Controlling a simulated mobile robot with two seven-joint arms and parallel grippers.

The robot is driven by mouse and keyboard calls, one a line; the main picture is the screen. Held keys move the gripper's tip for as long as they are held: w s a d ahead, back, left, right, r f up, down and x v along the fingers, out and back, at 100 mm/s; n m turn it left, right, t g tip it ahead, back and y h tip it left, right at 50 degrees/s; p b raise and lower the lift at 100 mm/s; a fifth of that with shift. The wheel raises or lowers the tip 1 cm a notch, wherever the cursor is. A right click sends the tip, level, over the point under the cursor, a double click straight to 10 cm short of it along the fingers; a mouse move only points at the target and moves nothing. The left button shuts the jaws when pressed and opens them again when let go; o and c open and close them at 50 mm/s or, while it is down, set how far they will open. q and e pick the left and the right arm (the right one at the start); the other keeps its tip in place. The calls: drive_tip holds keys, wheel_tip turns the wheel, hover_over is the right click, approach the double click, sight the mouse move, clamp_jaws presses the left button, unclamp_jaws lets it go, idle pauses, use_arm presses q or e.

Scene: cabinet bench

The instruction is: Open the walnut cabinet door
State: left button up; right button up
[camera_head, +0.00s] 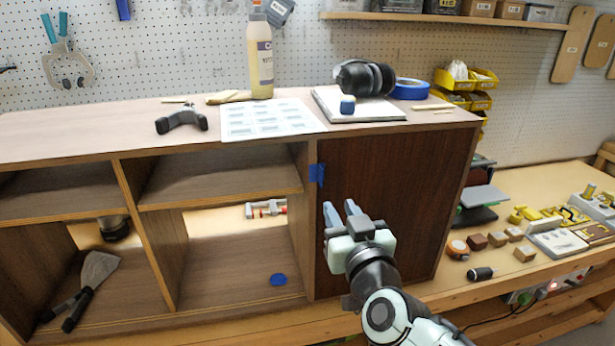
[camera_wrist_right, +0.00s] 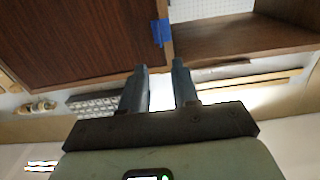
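The walnut cabinet door (camera_head: 405,190) is the dark brown panel at the right end of the cabinet, and it looks closed. A piece of blue tape (camera_head: 317,174) sits at its left edge. In the right wrist view the door (camera_wrist_right: 80,40) fills the upper left, with the blue tape (camera_wrist_right: 161,32) at its edge. My right gripper (camera_head: 341,209) is in front of the door's lower left part, below the tape. Its two fingers (camera_wrist_right: 161,72) are apart with nothing between them. I cannot tell whether they touch the door. My left gripper is not in view.
Open shelves (camera_head: 220,182) lie left of the door. A bottle (camera_head: 260,62), ear defenders (camera_head: 364,77) and a paper sheet (camera_head: 268,119) are on the cabinet top. The bench on the right holds wooden blocks (camera_head: 477,241) and tools.

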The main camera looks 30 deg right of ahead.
sight(322, 177)
drive_tip(key=p+x, duration=0.2)
drive_tip(key=x, duration=1)
drive_tip(key=shift+w, duration=0.4)
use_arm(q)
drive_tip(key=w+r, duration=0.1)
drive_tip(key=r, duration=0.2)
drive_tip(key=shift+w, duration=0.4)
use_arm(e)
drive_tip(key=shift+s, duration=0.1)
clamp_jaws()
